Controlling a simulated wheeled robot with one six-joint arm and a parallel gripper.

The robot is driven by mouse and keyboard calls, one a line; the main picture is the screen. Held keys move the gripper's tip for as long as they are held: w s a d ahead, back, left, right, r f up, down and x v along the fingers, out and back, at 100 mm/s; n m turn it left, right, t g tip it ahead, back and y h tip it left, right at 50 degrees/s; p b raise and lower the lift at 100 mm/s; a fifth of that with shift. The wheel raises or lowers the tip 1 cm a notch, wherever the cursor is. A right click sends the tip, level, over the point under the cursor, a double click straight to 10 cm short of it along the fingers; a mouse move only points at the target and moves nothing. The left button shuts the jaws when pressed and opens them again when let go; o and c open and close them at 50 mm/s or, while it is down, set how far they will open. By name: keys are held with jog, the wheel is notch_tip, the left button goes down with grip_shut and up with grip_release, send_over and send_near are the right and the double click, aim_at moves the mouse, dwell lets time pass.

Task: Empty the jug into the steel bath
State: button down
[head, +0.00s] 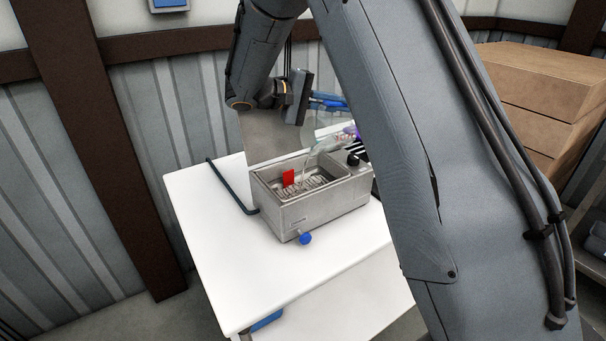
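The steel bath (318,214) is an open rectangular metal tank on a white table, with coils and a red piece (288,178) inside. A blue knob sits at its lower front. My gripper (330,102), with blue fingers, is above and behind the bath, partly hidden by my arm. Whether its fingers are closed on something cannot be seen. A clear curved shape (322,147) comes down toward the bath's far side; I cannot tell if it is part of the jug or a stream of liquid. No whole jug can be made out.
A dark bent bar (232,188) lies along the bath's left side. Colored items (347,132) show partly behind the bath. Stacked cartons (541,85) stand at the right. My arm hides the table's right side.

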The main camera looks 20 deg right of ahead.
jog(key=shift+s+a+m+h+b, duration=0.15)
jog(key=shift+s+a+h+b, duration=0.1)
jog(key=shift+a+h+b, duration=0.35)
jog(key=shift+s+a+m+h+b, duration=0.2)
jog(key=shift+a+h+b, duration=0.15)
jog(key=shift+b, duration=0.35)
jog(key=shift+s+a+r+h+b, duration=0.3)
jog(key=shift+a+h+b, duration=0.1)
jog(key=shift+a+h, duration=0.1)
dwell(0.5)
